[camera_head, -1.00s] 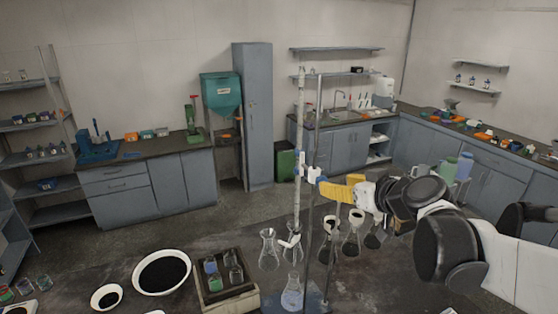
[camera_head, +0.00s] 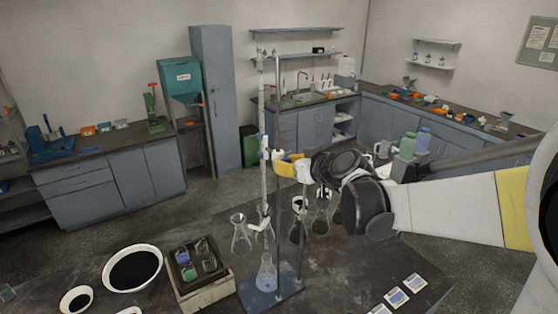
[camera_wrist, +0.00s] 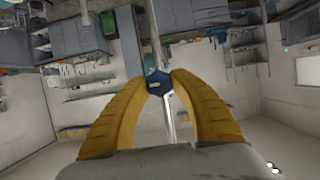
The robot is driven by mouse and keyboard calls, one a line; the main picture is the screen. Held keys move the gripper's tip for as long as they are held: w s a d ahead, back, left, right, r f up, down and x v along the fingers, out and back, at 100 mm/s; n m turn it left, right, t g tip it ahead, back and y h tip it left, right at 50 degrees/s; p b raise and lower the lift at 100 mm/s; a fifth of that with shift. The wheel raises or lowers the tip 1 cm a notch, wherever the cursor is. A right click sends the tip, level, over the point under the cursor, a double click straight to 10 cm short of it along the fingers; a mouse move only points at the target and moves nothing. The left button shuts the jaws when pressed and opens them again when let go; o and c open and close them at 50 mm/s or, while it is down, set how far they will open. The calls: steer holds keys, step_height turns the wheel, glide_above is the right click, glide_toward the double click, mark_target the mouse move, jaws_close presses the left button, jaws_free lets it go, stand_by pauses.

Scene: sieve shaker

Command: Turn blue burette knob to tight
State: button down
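The burette (camera_head: 262,110) is a tall pale tube clamped upright beside a thin metal stand rod (camera_head: 278,100). A dark blue, hexagonal knob (camera_wrist: 158,84) shows in the wrist view, directly between the tips of my yellow gripper fingers. The fingertips of my gripper (camera_wrist: 160,80) are drawn in close and appear to touch the knob's two sides. In the head view, my gripper (camera_head: 285,167) is at the clamp, just right of the burette. There the fingers hide most of the knob.
Below the burette stands a flask (camera_head: 266,274) on the blue stand base (camera_head: 284,292). More flasks hang or stand near the rod. Cards lie at the right front.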

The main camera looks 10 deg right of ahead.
steer(key=shift+f, duration=0.1)
stand_by(0.3)
steer(key=m+y+b, duration=0.2)
steer(key=m+b, duration=0.1)
steer(key=shift+d+f+g, duration=0.1)
steer(key=shift+d+g, duration=0.05)
steer(key=shift+g, duration=0.15)
steer(key=m+y+b, duration=0.2)
steer(key=m+b, duration=0.1)
steer(key=shift+w, duration=0.1)
steer(key=m+y+b, duration=0.2)
steer(key=m+b, duration=0.1)
steer(key=shift+f+m+b, duration=0.1)
steer(key=shift+m+b, duration=0.2)
steer(key=shift+b, duration=0.05)
steer(key=shift+m+t+y+b, duration=0.75)
steer(key=shift+m+b, duration=0.8)
steer(key=shift+m, duration=0.35)
steer(key=c, duration=1.1)
jaws_free()
steer(key=shift+o, duration=0.2)
